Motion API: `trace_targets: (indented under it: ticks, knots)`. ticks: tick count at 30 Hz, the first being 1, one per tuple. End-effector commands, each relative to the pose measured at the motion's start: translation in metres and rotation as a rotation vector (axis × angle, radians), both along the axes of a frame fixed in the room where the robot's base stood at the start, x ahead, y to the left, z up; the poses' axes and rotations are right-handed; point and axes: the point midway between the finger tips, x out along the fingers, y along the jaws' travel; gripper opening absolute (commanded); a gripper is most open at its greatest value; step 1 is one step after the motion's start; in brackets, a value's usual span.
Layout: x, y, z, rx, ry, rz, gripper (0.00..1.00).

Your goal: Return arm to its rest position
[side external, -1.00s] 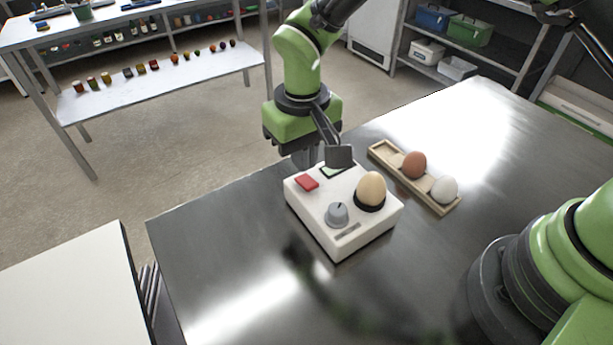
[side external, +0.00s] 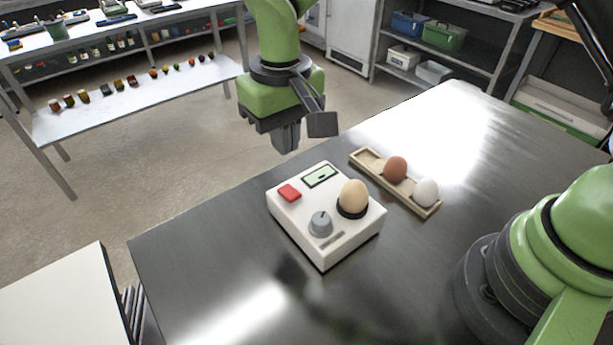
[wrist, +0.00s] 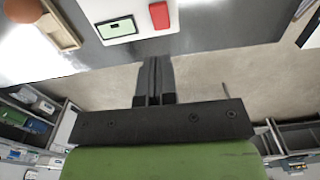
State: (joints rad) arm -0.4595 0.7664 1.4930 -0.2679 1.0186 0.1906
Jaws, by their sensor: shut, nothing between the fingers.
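My gripper (side external: 287,138) hangs fingers down in the side view, past the table's far edge and above the device. Its fingers are together and empty; in the wrist view the closed fingers (wrist: 154,82) point toward the device. The white device (side external: 327,253) stands on the metal table with a red button (side external: 289,193), a green display (side external: 319,175) and a grey knob (side external: 320,223). The wrist view also shows the red button (wrist: 159,15) and the display (wrist: 116,28). A beige egg (side external: 353,196) sits upright in the device's dark round holder.
A wooden tray (side external: 366,159) holds a brown egg (side external: 395,168) and a white egg (side external: 425,191) right of the device. The front of the metal table (side external: 210,260) is clear. A shelf bench (side external: 140,98) stands at the back left, and a rack (side external: 460,66) with bins behind.

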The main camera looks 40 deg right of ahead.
Motion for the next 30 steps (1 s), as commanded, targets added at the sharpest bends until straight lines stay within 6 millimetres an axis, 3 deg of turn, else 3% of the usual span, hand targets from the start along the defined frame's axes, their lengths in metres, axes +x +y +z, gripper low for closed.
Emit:
trace_targets:
  ticks: [7,12,15,19,24,30]
  knots:
    - [-0.018,-0.042,0.080,0.089,-0.117,-0.086,0.00]
    - [-0.054,-0.078,0.132,0.158,-0.229,-0.160,0.00]
    - [-0.081,-0.097,0.154,0.192,-0.300,-0.201,0.00]
    - [-0.119,-0.116,0.170,0.229,-0.395,-0.251,0.00]
    - [-0.161,-0.131,0.174,0.260,-0.503,-0.304,0.00]
    - [-0.185,-0.137,0.169,0.275,-0.573,-0.333,0.00]
